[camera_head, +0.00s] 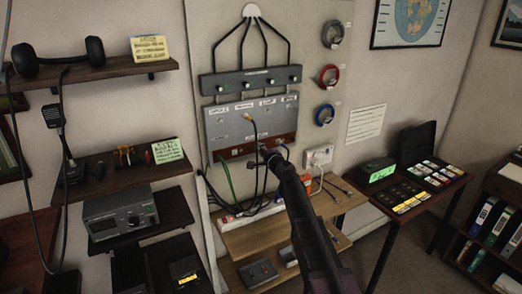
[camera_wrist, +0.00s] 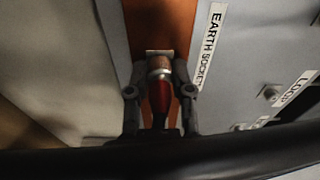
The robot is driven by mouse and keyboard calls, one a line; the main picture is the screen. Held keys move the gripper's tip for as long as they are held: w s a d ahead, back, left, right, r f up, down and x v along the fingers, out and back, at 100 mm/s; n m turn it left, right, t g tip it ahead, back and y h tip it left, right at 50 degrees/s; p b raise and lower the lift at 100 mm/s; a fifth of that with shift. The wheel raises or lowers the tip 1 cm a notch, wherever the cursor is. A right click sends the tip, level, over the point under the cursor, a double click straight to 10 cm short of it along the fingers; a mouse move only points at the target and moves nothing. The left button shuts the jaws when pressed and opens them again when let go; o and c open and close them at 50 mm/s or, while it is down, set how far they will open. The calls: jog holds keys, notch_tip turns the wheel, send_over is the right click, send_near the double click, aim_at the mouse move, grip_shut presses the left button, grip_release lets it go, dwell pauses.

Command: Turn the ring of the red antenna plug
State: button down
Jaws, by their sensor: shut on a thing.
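The red antenna plug (camera_wrist: 160,102) shows in the wrist view, with a metallic ring (camera_wrist: 159,68) at its far end. The ring meets a small pale fitting on the orange-brown strip (camera_wrist: 160,22) beside the "EARTH SOCKET" label. My gripper (camera_wrist: 160,90) is shut on the plug, one finger on each side, near the ring. I cannot tell whether the fingertips touch the ring or only the red body. In the head view my gripper (camera_head: 267,153) is at the lower right of the grey wall panel (camera_head: 232,122); my arm hides the plug there.
A dark cable crosses the bottom of the wrist view. Black and green cables (camera_head: 228,175) hang below the panel in the head view. A white power strip (camera_head: 238,218) and a wooden shelf (camera_head: 270,238) lie below. A white wall socket (camera_head: 319,156) is close on the right.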

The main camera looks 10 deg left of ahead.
jog(key=m, duration=0.5)
jog(key=shift+m, duration=0.3)
jog(key=m, duration=1.3)
jog(key=shift+m, duration=0.4)
jog(key=c, duration=0.5)
grip_release()
jog(key=shift+s, duration=0.1)
